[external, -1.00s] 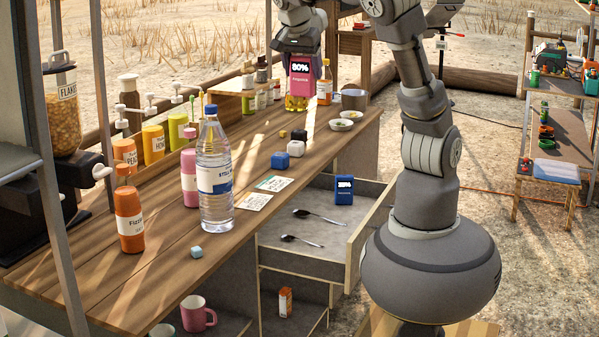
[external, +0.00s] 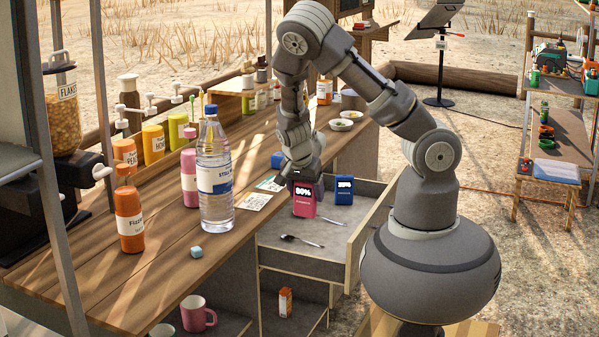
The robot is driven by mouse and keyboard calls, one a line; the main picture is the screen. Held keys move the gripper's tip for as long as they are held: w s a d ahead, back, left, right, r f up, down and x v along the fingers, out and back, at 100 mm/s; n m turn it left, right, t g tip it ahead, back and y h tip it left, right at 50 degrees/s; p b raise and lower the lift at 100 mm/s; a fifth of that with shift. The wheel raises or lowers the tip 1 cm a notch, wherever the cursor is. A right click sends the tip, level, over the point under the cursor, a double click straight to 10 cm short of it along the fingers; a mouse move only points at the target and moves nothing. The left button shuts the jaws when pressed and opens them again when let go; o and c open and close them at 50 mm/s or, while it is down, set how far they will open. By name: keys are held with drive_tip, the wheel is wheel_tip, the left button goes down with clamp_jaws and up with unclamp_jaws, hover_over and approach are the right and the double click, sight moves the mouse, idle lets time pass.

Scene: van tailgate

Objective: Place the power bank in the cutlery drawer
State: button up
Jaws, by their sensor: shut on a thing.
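The pink power bank (external: 304,202) has a dark display reading about 80%. My gripper (external: 304,183) is shut on its top and holds it upright over the open cutlery drawer (external: 295,263). I cannot tell whether its lower edge touches the drawer floor. A blue power bank (external: 344,191) with a similar display stands upright in the drawer, just right of the pink one.
The drawer's front panel (external: 368,235) stands to the right, near my base.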

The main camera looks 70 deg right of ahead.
sight(306, 201)
wheel_tip(306, 201, down, 3)
drive_tip(key=shift+f, duration=0.1)
wheel_tip(306, 201, down, 10)
drive_tip(key=b, duration=0.5)
drive_tip(key=shift+f, duration=0.1)
drive_tip(key=o, duration=1.2)
drive_tip(key=p+v, duration=0.6)
drive_tip(key=v, duration=0.6)
